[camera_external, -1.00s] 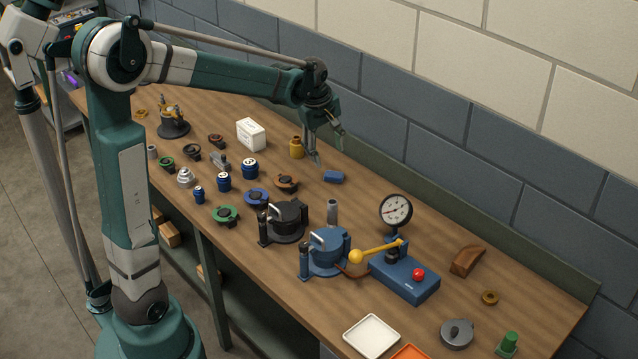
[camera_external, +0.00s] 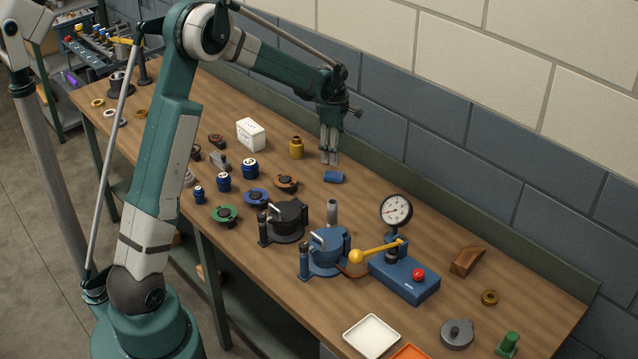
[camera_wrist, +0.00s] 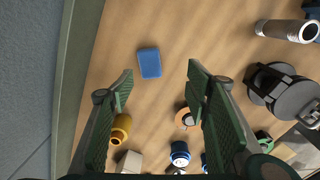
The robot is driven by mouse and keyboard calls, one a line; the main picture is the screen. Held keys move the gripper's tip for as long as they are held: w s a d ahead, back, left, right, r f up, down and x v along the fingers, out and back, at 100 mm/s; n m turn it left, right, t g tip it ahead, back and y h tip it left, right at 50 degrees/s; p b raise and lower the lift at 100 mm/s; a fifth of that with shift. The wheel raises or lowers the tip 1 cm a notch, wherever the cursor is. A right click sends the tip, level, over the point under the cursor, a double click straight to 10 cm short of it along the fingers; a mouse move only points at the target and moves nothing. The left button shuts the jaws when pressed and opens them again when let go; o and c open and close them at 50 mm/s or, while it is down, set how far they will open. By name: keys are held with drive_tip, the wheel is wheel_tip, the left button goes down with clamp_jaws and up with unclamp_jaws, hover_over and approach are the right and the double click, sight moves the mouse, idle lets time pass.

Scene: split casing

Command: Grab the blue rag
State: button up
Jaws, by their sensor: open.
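The blue rag (camera_external: 334,177) is a small folded blue block lying flat on the wooden bench, near the back. In the wrist view the rag (camera_wrist: 149,63) lies just beyond the fingertips, between their lines and nearer the left finger. My gripper (camera_external: 330,160) points down above the bench, just behind and over the rag in the external view. In the wrist view my gripper (camera_wrist: 160,78) has its two green fingers spread apart with nothing between them. The rag is fully visible in the wrist view, and the fingers do not appear to touch it.
A brass bottle (camera_external: 297,148) and a white box (camera_external: 251,134) stand left of my gripper. An orange-and-black part (camera_external: 286,183) and a grey cylinder (camera_external: 332,211) stand nearby. The back ledge (camera_wrist: 80,80) and wall run close behind. Bare wood surrounds the rag.

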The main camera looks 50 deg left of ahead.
sight(334, 174)
drive_tip(key=shift+n+g, duration=0.3)
drive_tip(key=shift+n, duration=0.6)
drive_tip(key=f, duration=0.1)
drive_tip(key=w+a+f, duration=0.2)
drive_tip(key=shift+a+f+p, duration=0.15)
drive_tip(key=shift+f+p, duration=0.2)
drive_tip(key=shift+f, duration=0.1)
drive_tip(key=shift+f, duration=1.2)
drive_tip(key=shift+f, duration=0.1)
drive_tip(key=shift+f, duration=2.5)
drive_tip(key=c, duration=1)
